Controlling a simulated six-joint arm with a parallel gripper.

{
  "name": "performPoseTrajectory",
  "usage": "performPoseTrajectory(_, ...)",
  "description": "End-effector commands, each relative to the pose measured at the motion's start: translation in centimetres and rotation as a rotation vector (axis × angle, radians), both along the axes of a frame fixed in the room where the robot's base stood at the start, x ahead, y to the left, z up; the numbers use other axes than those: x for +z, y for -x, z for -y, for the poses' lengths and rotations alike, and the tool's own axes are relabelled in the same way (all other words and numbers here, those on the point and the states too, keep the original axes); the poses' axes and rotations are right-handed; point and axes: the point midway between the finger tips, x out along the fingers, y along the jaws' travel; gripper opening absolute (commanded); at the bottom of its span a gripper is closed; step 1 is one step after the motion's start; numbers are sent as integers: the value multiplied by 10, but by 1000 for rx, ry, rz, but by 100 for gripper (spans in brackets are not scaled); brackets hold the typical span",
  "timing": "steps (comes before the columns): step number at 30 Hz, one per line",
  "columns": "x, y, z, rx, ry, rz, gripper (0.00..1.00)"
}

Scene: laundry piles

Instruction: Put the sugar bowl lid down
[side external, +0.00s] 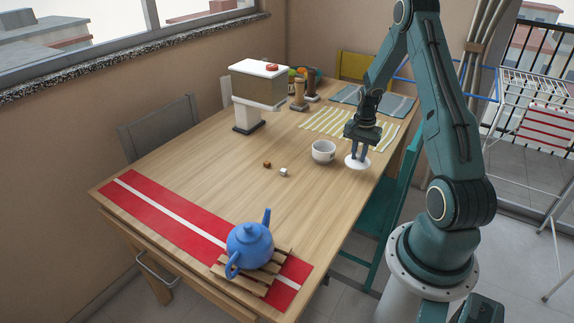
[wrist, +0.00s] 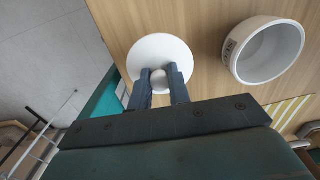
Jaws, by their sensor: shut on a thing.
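The sugar bowl lid (side external: 357,163) is a white disc with a round knob, low over the table near its right edge. I cannot tell if it touches the wood. My gripper (side external: 358,152) points down and is shut on the lid's knob. In the wrist view the lid (wrist: 160,50) lies beyond my fingers, with the knob between my fingertips (wrist: 159,80). The white sugar bowl (side external: 323,151) stands open just left of the lid, apart from it. In the wrist view the bowl (wrist: 232,58) shows dark lettering and an empty-looking inside.
Brown and white cubes (side external: 283,172) lie left of the bowl. A striped mat (side external: 325,122) lies behind it. A blue teapot (side external: 250,245) sits on a slatted trivet at the front. A teal chair (side external: 397,185) is beside the right edge.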

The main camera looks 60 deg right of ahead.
Motion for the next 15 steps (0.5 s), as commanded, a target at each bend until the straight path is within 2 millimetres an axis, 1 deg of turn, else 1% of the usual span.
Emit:
performPoseTrajectory(9, -32, 0, -1, 0, -2, -2, 0)
performPoseTrajectory(12, -39, 0, 0, 0, 0, -1, 0)
performPoseTrajectory(15, -41, 0, 0, 0, 0, 0, 0)
